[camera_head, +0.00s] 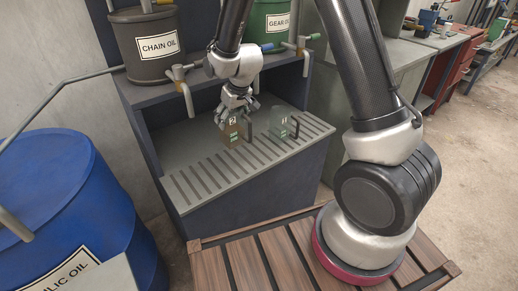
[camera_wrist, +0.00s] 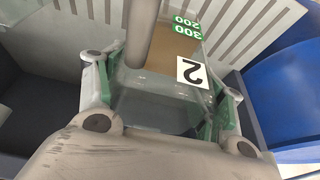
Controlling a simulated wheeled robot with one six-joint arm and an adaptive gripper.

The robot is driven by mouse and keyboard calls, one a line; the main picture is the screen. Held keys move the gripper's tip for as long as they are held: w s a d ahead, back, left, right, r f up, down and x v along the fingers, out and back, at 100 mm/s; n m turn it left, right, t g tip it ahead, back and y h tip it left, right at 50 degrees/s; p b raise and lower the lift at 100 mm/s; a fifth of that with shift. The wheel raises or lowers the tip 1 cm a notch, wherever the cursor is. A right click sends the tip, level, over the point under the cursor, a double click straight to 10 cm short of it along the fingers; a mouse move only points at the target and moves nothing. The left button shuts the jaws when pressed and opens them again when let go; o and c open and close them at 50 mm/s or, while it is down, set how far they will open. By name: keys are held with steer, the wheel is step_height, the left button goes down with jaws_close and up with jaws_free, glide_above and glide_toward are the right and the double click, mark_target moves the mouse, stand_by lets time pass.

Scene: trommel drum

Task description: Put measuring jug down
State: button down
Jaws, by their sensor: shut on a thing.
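A clear measuring jug (camera_head: 231,133) with brown oil in it and a "2" label stands upright at the slatted shelf. My gripper (camera_head: 236,113) is above it, shut on its upper part. In the wrist view the jug (camera_wrist: 155,52) lies between the two fingers (camera_wrist: 165,98), with its "2" and its green 200 and 300 marks showing. I cannot tell whether its base touches the shelf. A second clear jug (camera_head: 279,122), labelled "1" and with a dark handle, stands to its right and looks empty.
The slatted shelf (camera_head: 190,187) has free room to the left and in front. A chain oil drum (camera_head: 150,62) and a gear oil drum (camera_head: 268,25) with taps are above it. A blue oil drum (camera_head: 65,190) stands at the left.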

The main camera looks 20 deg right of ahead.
mark_target(233, 141)
steer(key=shift+f, duration=5)
steer(key=shift+c, duration=1)
jaws_free()
steer(key=shift+f, duration=0.1)
